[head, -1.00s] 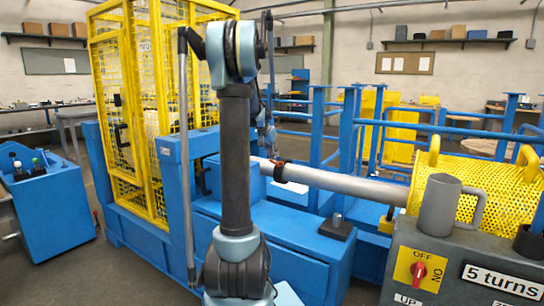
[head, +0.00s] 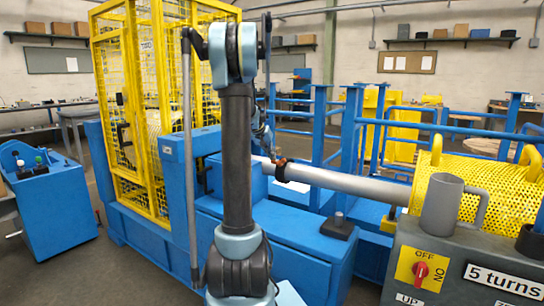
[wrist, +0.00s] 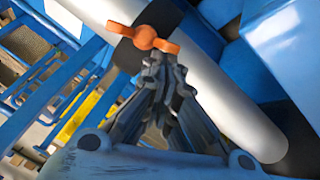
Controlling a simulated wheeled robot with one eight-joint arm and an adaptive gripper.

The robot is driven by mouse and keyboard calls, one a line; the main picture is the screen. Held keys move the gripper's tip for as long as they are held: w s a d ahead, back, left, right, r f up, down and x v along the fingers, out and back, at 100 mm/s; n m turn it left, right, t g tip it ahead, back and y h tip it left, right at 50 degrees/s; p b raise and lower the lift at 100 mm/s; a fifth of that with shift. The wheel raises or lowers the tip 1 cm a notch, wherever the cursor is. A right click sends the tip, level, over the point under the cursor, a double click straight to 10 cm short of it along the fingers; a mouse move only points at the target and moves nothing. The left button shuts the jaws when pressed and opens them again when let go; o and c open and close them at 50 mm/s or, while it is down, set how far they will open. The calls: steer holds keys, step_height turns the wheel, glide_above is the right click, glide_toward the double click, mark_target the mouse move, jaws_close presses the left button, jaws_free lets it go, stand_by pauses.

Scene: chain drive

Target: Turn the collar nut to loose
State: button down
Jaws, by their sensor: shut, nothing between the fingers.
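The collar nut is an orange wing nut (wrist: 144,38) on a dark collar (wrist: 132,56) around a pale grey shaft (wrist: 215,95). In the head view the collar (head: 281,173) sits on the shaft (head: 350,183) just right of my arm, with the small orange nut (head: 281,161) on its upper side. My gripper (wrist: 165,68) is shut and empty. Its fingertips appear just below the orange nut in the wrist view; I cannot tell whether they touch it. In the head view my gripper (head: 270,150) is small and partly hidden by my arm.
Blue railings (head: 340,120) stand behind the shaft. A yellow mesh guard (head: 490,190) covers its right end. A grey cabinet with a red switch (head: 420,269) stands at front right. A yellow cage (head: 150,120) is at left.

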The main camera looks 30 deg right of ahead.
steer(key=a+f+n, duration=0.1)
steer(key=n, duration=0.2)
steer(key=f+n+h, duration=0.1)
steer(key=n, duration=0.2)
steer(key=s+a+f+n+h, duration=0.1)
steer(key=n, duration=0.2)
steer(key=shift+a+n+g, duration=0.3)
steer(key=shift+a, duration=0.05)
steer(key=shift+s+a, duration=0.1)
steer(key=shift+s, duration=0.1)
stand_by(0.6)
stand_by(0.6)
